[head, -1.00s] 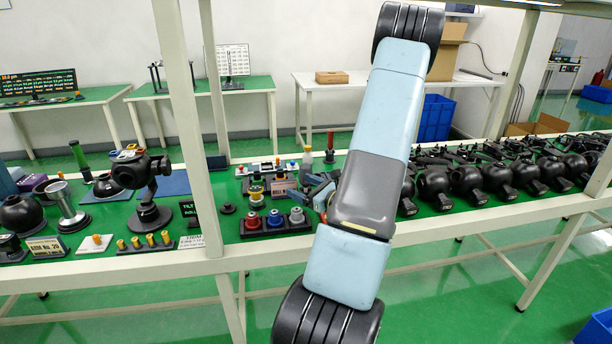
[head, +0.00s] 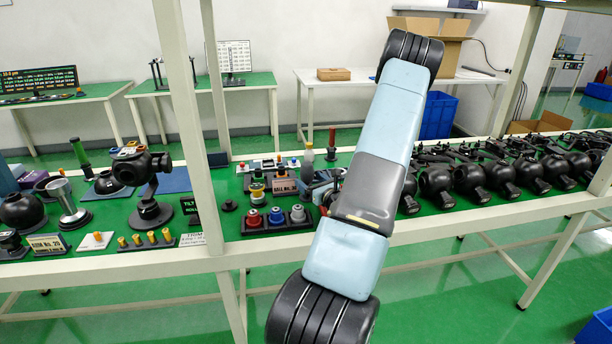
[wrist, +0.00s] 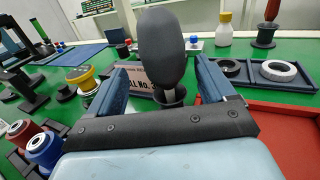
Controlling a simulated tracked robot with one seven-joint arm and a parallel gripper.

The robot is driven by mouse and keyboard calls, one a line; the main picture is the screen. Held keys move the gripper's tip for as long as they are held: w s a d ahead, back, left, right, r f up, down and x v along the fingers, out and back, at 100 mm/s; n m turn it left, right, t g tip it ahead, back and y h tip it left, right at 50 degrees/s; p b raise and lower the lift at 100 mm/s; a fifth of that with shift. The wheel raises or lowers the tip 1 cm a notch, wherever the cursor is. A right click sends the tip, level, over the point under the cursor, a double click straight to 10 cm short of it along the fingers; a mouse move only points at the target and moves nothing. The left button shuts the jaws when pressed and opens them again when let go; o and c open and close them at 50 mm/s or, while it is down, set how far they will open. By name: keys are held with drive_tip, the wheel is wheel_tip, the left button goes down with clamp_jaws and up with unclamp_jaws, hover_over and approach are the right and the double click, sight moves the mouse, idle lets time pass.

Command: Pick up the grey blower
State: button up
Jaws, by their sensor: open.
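The grey blower (wrist: 163,45) stands upright in the middle of the wrist view. Its dark oval bulb is above a paler stem, in a round black base (wrist: 174,98). My gripper (wrist: 161,70) is open, with one blue finger to the left of the blower and one to the right. There is a visible gap on both sides, and I see no contact. How deep the blower is between the fingers I cannot tell. In the head view my arm covers much of that part of the bench, and I cannot make out the blower there for certain.
A sign (wrist: 135,82) stands close behind the blower. Red and blue knobbed pieces (head: 276,216) are at the lower left. A yellow-capped bottle (wrist: 223,32) and a black tray with rings (wrist: 280,72) are to the right. A red tray (wrist: 270,135) lies at right front.

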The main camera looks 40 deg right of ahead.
drive_tip(key=shift+w+d, duration=0.25)
drive_tip(key=shift+w, duration=0.65)
drive_tip(key=shift+w+d, duration=0.2)
drive_tip(key=shift+w, duration=0.65)
drive_tip(key=shift+w+d, duration=0.25)
drive_tip(key=shift+w, duration=0.65)
drive_tip(key=shift+c, duration=0.4)
drive_tip(key=c, duration=1)
